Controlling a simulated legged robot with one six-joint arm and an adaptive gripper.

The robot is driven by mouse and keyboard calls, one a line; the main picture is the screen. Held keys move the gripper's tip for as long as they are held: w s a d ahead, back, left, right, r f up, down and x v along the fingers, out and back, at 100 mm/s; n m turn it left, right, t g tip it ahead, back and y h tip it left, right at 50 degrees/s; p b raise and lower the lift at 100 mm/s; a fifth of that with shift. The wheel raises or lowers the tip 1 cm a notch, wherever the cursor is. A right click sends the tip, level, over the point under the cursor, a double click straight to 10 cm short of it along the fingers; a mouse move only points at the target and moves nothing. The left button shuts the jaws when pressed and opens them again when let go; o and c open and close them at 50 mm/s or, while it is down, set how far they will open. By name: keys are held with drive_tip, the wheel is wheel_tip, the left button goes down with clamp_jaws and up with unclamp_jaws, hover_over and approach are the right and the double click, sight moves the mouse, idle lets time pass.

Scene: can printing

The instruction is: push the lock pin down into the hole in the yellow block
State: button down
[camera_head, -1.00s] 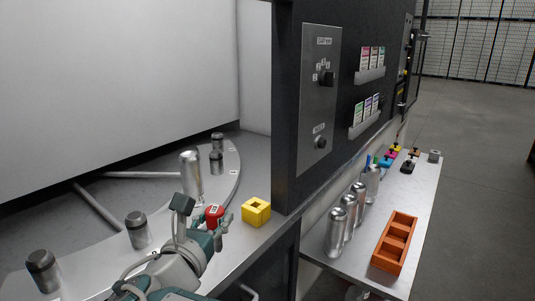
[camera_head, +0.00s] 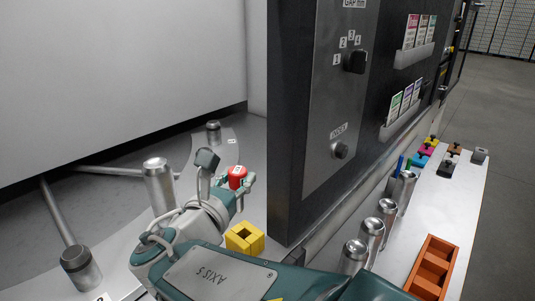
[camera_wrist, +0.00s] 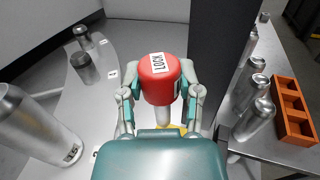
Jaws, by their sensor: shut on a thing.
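The lock pin (camera_head: 237,176) has a red round head. A white LOCK label shows on it in the wrist view (camera_wrist: 160,76). My gripper (camera_head: 238,184) is shut on the red head, with one finger on each side, and holds it upright. In the wrist view a pale shaft shows below the head. The yellow block (camera_head: 244,239) has a square hole in its top and sits on the metal surface. In the head view the pin appears above and slightly left of the block. In the wrist view my gripper body hides most of the block, so I cannot tell whether shaft and hole line up.
A tall silver can (camera_head: 159,186) and dark-topped posts (camera_head: 81,266) stand left of my arm. The dark machine panel (camera_head: 335,130) rises close on the right. Several cans and an orange tray (camera_head: 433,267) are on the side table.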

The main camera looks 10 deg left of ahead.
sight(241, 202)
drive_tip(key=shift+w+d+r, duration=0.1)
drive_tip(key=shift+w+d, duration=0.15)
drive_tip(key=shift+w, duration=0.05)
drive_tip(key=shift+s, duration=0.1)
drive_tip(key=shift+a, duration=0.15)
drive_tip(key=shift+f, duration=2.9)
drive_tip(key=shift+f, duration=2.7)
drive_tip(key=shift+c, duration=1)
unclamp_jaws()
